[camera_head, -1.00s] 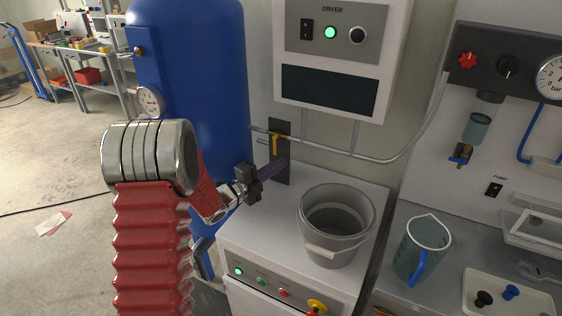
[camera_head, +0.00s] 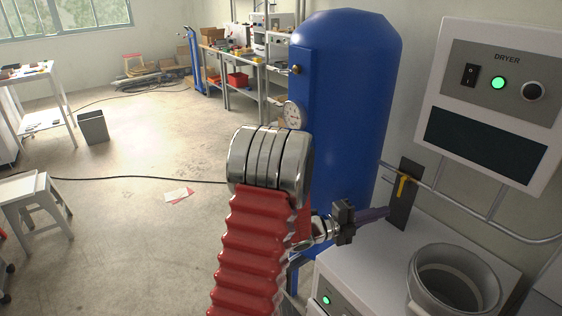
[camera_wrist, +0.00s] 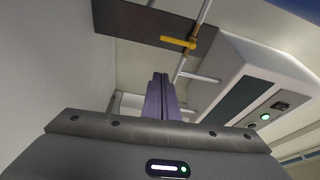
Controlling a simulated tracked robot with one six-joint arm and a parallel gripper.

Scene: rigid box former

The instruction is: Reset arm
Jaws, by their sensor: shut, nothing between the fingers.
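My gripper (camera_head: 384,212) has purple fingers and is held out over the white cabinet, in front of the dark plate (camera_head: 404,210) on the wall. In the wrist view its purple fingers (camera_wrist: 160,80) are pressed together with nothing between them. My red ribbed arm with its silver joint crosses the middle of the head view. A yellow valve handle (camera_head: 403,184) is on the plate, just above the fingertips. It also shows in the wrist view (camera_wrist: 180,42), beyond the fingers and apart from them.
A blue tank (camera_head: 350,110) with a gauge (camera_head: 293,115) stands close behind my arm. The dryer panel (camera_head: 497,90) hangs above. The open floor (camera_head: 130,230) to the left is mostly clear.

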